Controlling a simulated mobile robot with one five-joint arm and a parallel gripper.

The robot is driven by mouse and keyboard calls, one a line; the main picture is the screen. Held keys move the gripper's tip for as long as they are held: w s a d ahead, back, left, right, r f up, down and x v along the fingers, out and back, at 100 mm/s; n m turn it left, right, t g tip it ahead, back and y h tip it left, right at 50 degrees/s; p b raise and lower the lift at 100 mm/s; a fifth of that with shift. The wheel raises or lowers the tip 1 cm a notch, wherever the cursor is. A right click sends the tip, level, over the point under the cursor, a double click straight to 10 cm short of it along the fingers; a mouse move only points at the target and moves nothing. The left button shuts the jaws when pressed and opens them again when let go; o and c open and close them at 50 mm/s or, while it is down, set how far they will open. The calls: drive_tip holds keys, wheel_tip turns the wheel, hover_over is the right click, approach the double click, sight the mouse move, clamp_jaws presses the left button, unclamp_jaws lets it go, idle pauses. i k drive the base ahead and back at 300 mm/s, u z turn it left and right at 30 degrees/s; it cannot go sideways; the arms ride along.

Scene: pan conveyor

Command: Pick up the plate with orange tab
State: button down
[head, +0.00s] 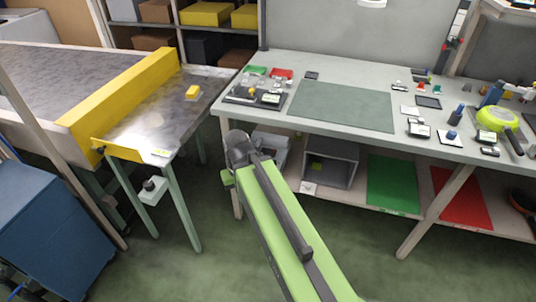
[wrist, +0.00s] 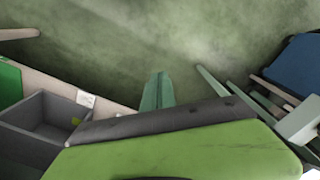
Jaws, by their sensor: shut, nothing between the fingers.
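An orange-yellow block or tab (head: 192,92) lies on the bare metal table (head: 165,125) at the left in the head view. I cannot make out a plate under it against the grey metal. My gripper (head: 238,150) is the dark grey end of my green arm, low in front of the gap between the metal table and the workbench. It is shut, empty and well apart from the tab. Its fingertips are hard to make out. In the wrist view my own green and grey arm fills the bottom, and no plate or tab shows.
A yellow guard (head: 125,95) borders the metal table. A blue cabinet (head: 45,225) stands lower left. Green floor is open between.

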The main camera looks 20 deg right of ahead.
sight(266, 151)
drive_tip(key=u, duration=5.75)
drive_tip(key=i, duration=0.1)
drive_tip(key=z, duration=2.85)
drive_tip(key=k, duration=1.65)
drive_tip(key=z, duration=0.85)
drive_tip(key=i, duration=1)
drive_tip(key=u, duration=0.1)
